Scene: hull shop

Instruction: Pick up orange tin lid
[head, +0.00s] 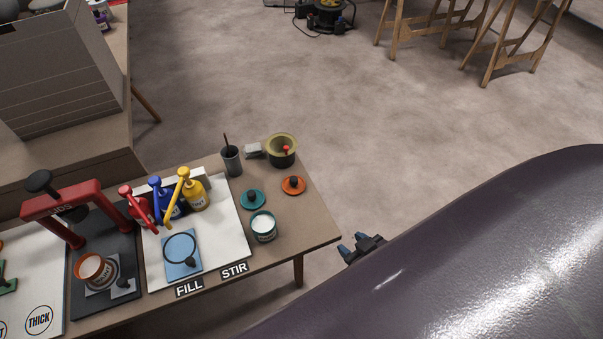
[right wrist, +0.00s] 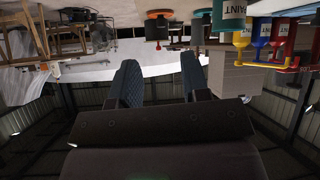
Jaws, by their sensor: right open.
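The orange tin lid (head: 293,185) lies flat on the bench near its right edge, its black knob up. In the right wrist view, which looks upside down, the orange lid (right wrist: 158,15) shows beyond and between the fingers. My left gripper is in neither view.
A teal lid (head: 252,199) and an open paint tin (head: 264,227) stand left of the orange lid. A yellow-rimmed pot (head: 281,151) is behind it. Bare bench (head: 300,226) lies in front of the lid.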

